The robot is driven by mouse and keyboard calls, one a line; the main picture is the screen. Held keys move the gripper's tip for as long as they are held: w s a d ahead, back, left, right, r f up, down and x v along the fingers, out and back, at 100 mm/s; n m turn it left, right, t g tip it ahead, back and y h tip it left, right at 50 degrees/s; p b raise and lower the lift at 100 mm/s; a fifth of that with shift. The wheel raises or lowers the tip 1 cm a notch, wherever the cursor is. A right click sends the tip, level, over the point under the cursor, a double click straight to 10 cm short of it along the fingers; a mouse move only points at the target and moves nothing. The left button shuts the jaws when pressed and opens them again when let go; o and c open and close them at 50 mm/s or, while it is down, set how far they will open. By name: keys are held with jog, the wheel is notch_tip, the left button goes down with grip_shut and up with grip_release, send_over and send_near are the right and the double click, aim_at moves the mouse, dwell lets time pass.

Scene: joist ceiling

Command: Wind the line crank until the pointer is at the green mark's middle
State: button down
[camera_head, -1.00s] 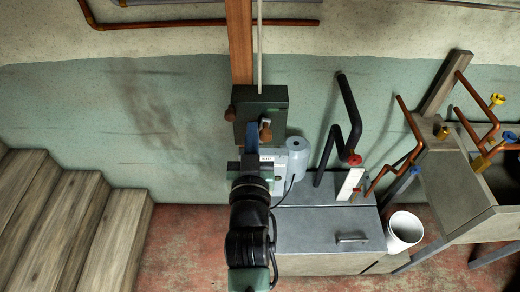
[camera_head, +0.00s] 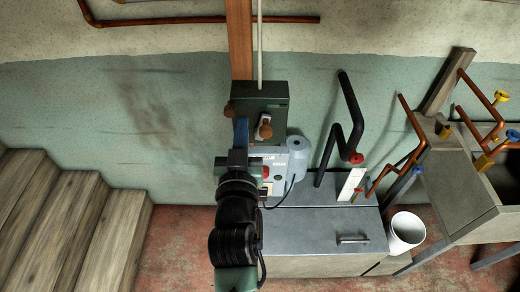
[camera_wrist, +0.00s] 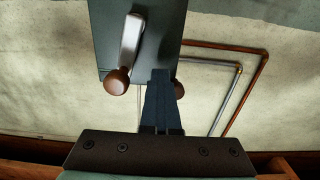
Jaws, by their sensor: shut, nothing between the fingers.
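A dark green box (camera_head: 272,98) is mounted on the wooden post on the wall. On its front is a crank with a pale metal arm and a brown knob (camera_head: 265,131); in the wrist view the metal arm (camera_wrist: 130,42) slants down to its brown knob (camera_wrist: 117,82). A second brown knob (camera_head: 230,111) is at the box's left side. My gripper (camera_head: 241,122) is in front of the box, left of the crank knob and apart from it. In the wrist view its blue fingers (camera_wrist: 162,74) are shut and empty. I cannot make out the pointer or the green mark.
Below stand a grey-topped cabinet (camera_head: 320,228), a light grey box with a red button (camera_head: 272,172) and a grey cylinder (camera_head: 297,148). Black pipes (camera_head: 349,110) rise at right, near a white bucket (camera_head: 405,230) and sink bench. Wooden steps (camera_head: 60,225) are at left.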

jog(key=shift+a, duration=0.4)
jog(key=shift+a+b, duration=0.1)
jog(key=shift+b, duration=0.25)
jog(key=shift+a+r+b, duration=0.1)
jog(key=shift+a+b, duration=0.55)
jog(key=shift+a, duration=0.05)
jog(key=shift+a, duration=0.1)
jog(key=shift+a+b, duration=0.8)
jog(key=shift+a, duration=0.1)
